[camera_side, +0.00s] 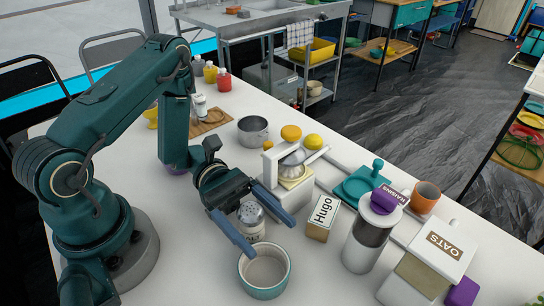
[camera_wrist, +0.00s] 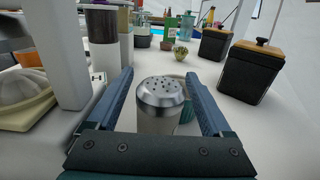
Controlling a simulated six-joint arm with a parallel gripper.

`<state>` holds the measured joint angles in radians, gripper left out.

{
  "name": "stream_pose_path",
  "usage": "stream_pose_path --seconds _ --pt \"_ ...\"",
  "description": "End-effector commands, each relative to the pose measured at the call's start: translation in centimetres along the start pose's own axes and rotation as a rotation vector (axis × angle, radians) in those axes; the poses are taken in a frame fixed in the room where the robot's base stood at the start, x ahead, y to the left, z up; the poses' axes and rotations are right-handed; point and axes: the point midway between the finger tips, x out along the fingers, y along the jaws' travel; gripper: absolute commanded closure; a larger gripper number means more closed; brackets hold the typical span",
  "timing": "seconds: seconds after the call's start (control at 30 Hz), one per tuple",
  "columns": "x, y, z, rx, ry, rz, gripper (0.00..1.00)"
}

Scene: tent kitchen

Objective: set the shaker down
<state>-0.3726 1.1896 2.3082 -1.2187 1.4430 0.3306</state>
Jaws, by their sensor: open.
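The shaker (camera_side: 251,218) has a perforated silver top and a pale, see-through body with lettering. It stands upright on the white table, between the blue fingers of my gripper (camera_side: 252,222). In the wrist view the shaker (camera_wrist: 162,105) sits between my open fingers (camera_wrist: 163,98), with a visible gap on both sides. Its lower part is hidden behind the gripper body there. A teal-rimmed bowl (camera_side: 264,283) stands just in front of the shaker in the side view; part of it shows behind the shaker in the wrist view.
A purple-lidded raisins jar (camera_side: 366,240) and an oats canister (camera_side: 428,265) stand further right. A metal pot (camera_side: 252,131) is behind. Bare table lies left of the bowl.

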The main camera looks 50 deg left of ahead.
Motion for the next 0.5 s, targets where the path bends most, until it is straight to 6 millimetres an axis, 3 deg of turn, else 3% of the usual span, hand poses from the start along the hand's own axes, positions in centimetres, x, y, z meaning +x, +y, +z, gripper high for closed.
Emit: stream_pose_path --seconds 0.17,0.43,0.5 --pt "-1.3 0.2 0.2 0.002 -0.001 0.007 0.16" --pt "-5.5 0.1 0.1 0.003 0.002 0.009 0.16" --pt "-5.1 0.0 1.5 0.004 0.003 -0.001 0.16"
